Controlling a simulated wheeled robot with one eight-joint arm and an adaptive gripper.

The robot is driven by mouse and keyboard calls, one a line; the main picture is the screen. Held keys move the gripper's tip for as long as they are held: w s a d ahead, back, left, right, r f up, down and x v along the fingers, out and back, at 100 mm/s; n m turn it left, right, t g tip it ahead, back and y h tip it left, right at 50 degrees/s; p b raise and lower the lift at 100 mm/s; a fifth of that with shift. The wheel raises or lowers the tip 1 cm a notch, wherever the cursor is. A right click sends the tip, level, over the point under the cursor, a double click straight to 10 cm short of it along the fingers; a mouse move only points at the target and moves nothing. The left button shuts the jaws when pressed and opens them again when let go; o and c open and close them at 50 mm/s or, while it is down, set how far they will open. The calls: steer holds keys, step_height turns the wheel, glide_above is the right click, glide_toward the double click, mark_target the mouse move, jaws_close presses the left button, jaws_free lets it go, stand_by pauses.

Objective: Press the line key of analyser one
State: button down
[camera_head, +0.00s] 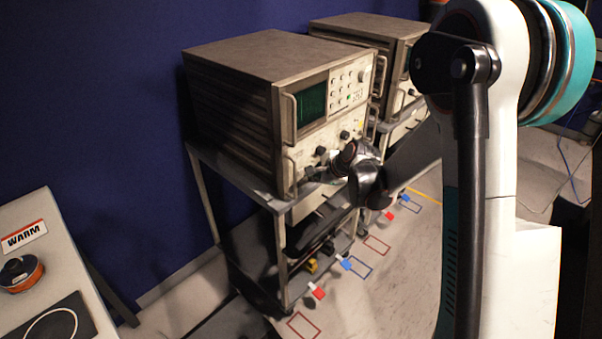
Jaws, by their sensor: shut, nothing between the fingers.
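Two boxy grey-brown analysers stand on carts. The nearer analyser (230,95) faces right, with a dark green screen (311,104), small keys (345,90) and knobs. The farther analyser (345,27) is partly hidden by my arm. I cannot read which is analyser one. My gripper (312,173) is shut and empty at the lower front panel of the nearer analyser, close to its lower left corner. I cannot tell whether the fingertips touch the panel. The line key cannot be made out; the gripper covers part of the lower panel.
The nearer cart (202,190) has a lower shelf with small items. Coloured flags and taped rectangles (304,325) mark the floor. A bench (40,225) with a "WARM" label (24,235) and an orange-black round object (20,273) is at left. Front handles (289,118) stick out from the analyser.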

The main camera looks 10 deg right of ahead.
steer(key=s+d, duration=0.1)
steer(key=s, duration=0.1)
steer(key=s+d, duration=0.2)
steer(key=shift+s+d+b, duration=0.2)
steer(key=shift+s+b, duration=0.15)
stand_by(0.3)
steer(key=s+a+r+n+h, duration=0.25)
steer(key=s+r+n, duration=0.65)
steer(key=s+r, duration=0.45)
steer(key=s+r+n+g+h, duration=0.1)
steer(key=s+n, duration=0.8)
steer(key=s, duration=0.8)
steer(key=shift+s+r+n, duration=0.2)
steer(key=shift+s+n, duration=0.1)
steer(key=shift+a, duration=0.1)
